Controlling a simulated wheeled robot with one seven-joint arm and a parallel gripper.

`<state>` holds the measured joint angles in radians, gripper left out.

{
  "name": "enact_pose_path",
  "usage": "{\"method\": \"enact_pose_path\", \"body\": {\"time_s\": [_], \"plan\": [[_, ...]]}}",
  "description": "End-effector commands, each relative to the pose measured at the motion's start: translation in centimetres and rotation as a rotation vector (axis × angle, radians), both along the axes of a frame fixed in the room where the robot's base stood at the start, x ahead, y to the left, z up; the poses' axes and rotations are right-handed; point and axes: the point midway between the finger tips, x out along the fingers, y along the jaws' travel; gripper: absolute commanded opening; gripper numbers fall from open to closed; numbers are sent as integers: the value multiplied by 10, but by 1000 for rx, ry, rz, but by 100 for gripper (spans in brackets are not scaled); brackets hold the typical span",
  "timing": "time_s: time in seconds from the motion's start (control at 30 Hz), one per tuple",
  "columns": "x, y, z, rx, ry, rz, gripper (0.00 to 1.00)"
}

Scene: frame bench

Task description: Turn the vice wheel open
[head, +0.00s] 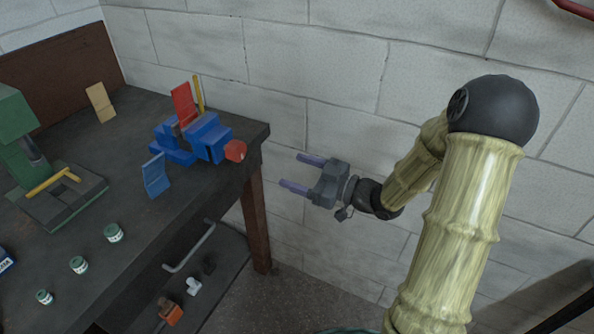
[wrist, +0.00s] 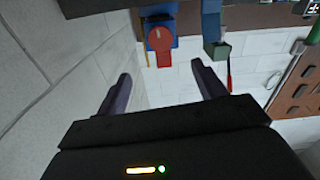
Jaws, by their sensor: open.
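The blue vice (head: 205,137) stands on the dark bench near its right end. Its red wheel (head: 235,150) faces right, at the bench edge. In the wrist view the red wheel (wrist: 163,39) shows ahead of the fingers with part of the blue vice (wrist: 158,12) behind it. My gripper (head: 299,173) is open and empty, in the air to the right of the wheel and apart from it. In the wrist view its two fingers (wrist: 163,88) are spread wide, with only the wall between them.
The bench top (head: 130,180) holds a green machine (head: 15,145), a blue card (head: 155,176), a red card (head: 184,103), a tan card (head: 100,102) and small jars (head: 113,233). A drawer handle (head: 190,248) juts from the bench front. The block wall (head: 330,60) stands close behind my gripper.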

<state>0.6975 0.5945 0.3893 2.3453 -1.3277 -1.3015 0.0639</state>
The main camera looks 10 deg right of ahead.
Motion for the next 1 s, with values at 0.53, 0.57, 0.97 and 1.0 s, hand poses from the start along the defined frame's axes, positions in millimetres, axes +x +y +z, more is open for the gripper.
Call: {"method": "enact_pose_path", "body": {"time_s": [0.53,0.57,0.97,1.0], "plan": [[18,-21,-47,-388,332,-369,70],[16,-25,-50,-416,368,-405,70],[-86,-54,-66,-575,947,-787,70],[-100,-52,-66,-570,1011,-806,70]]}}
